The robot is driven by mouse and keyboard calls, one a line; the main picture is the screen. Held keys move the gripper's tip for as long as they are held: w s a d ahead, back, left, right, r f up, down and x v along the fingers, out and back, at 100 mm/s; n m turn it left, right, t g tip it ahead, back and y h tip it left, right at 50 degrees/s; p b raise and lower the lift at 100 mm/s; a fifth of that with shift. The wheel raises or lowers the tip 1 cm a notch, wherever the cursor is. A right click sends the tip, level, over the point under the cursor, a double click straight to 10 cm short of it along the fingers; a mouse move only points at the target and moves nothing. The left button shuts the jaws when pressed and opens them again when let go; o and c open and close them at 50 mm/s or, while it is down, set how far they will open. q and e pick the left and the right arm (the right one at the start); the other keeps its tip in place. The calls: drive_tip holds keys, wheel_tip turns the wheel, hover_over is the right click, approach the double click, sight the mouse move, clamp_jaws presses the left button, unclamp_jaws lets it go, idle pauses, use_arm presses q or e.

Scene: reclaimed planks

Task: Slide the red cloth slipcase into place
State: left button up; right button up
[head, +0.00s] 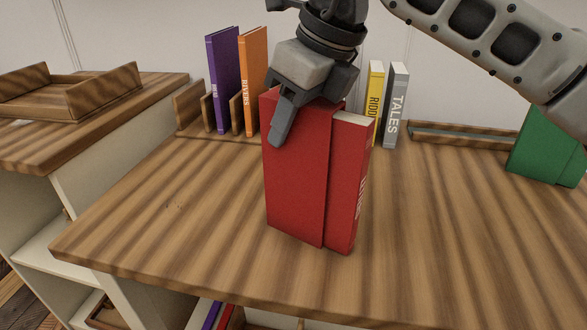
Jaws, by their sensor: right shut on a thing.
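The red cloth slipcase (293,180) is upright in front of the far row of books, above or on the wooden top; I cannot tell if its base touches. A red book (349,185) with a pale top edge and white spine lettering sticks out of its right side. My right gripper (305,115) comes down from above and is shut on the slipcase's upper part. One finger lies over its near face; the other is mostly hidden behind it. My left gripper is not in view.
A purple book (223,82), an orange book (253,85), a yellow book (375,95) and a grey TALES book (396,105) stand at the back. A green case (547,145) stands at right. A wooden tray (100,85) is at far left. The front wooden top is clear.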

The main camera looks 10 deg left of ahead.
drive_tip(key=shift+r, duration=0.1)
drive_tip(key=w+d, duration=1.3)
drive_tip(key=d, duration=0.1)
drive_tip(key=shift+w+d, duration=0.3)
drive_tip(key=shift+d, duration=0.05)
idle(1.4)
drive_tip(key=o, duration=1.4)
drive_tip(key=p+v, duration=0.5)
drive_tip(key=v, duration=0.2)
drive_tip(key=shift+p, duration=0.3)
drive_tip(key=o, duration=0.5)
drive_tip(key=shift+o, duration=0.2)
